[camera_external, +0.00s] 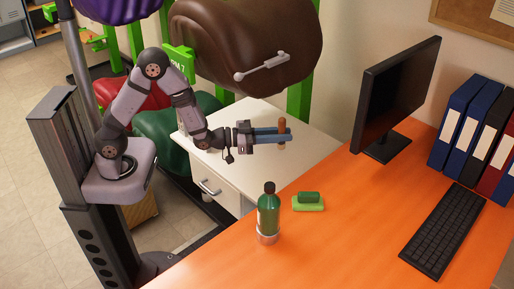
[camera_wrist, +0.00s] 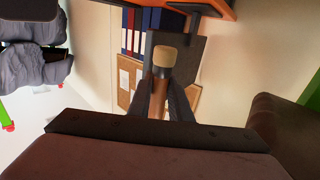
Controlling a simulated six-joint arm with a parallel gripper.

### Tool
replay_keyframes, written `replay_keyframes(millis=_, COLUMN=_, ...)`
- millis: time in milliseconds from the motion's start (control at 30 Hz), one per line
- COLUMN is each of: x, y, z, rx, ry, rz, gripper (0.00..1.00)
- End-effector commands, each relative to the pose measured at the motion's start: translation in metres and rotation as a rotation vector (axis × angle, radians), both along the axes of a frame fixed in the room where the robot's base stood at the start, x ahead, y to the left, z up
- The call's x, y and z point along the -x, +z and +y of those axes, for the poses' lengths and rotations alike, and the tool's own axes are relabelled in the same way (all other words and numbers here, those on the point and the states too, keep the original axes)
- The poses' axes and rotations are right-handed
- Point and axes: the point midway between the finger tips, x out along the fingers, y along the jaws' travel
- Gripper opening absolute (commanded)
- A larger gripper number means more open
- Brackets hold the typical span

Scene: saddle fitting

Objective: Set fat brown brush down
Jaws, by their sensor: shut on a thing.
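The fat brown brush (camera_external: 282,134) stands roughly upright between the fingertips of my gripper (camera_external: 284,135). In the external view the gripper reaches to the right, over or near the white cabinet top, with its blue-grey fingers shut on the brush. In the wrist view the brush (camera_wrist: 160,85) shows a brown handle and a pale tan end, with a dark finger (camera_wrist: 178,103) on each side. The brush appears held above the surfaces, though its exact height is hard to tell.
A green bottle (camera_external: 268,215) and a green brush-like block (camera_external: 308,204) stand on the orange desk (camera_external: 340,240). A monitor (camera_external: 398,95), keyboard (camera_external: 445,230) and several binders (camera_external: 470,125) are to the right. The white cabinet top (camera_external: 240,115) has free room. A large brown saddle (camera_external: 245,45) hangs behind.

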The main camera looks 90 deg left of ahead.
Motion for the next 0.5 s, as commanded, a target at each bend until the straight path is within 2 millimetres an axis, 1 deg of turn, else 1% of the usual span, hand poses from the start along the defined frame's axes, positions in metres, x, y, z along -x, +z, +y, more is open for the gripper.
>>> replay_keyframes(millis=33, x=-0.016, y=0.005, z=0.004, rx=-0.006, ry=-0.022, rz=-0.014, gripper=0.0)
replay_keyframes(millis=100, x=-0.037, y=0.018, z=0.004, rx=-0.007, ry=-0.067, rz=-0.012, gripper=0.0)
replay_keyframes(millis=167, x=-0.054, y=0.028, z=0.002, rx=-0.007, ry=-0.109, rz=-0.009, gripper=0.0)
replay_keyframes(millis=200, x=-0.065, y=0.034, z=-0.002, rx=-0.006, ry=-0.14, rz=-0.007, gripper=0.0)
replay_keyframes(millis=333, x=-0.097, y=0.052, z=-0.015, rx=-0.004, ry=-0.233, rz=-0.001, gripper=0.0)
replay_keyframes(millis=433, x=-0.119, y=0.053, z=-0.026, rx=-0.002, ry=-0.295, rz=0.004, gripper=0.0)
replay_keyframes(millis=500, x=-0.133, y=0.048, z=-0.031, rx=-0.001, ry=-0.329, rz=0.006, gripper=0.0)
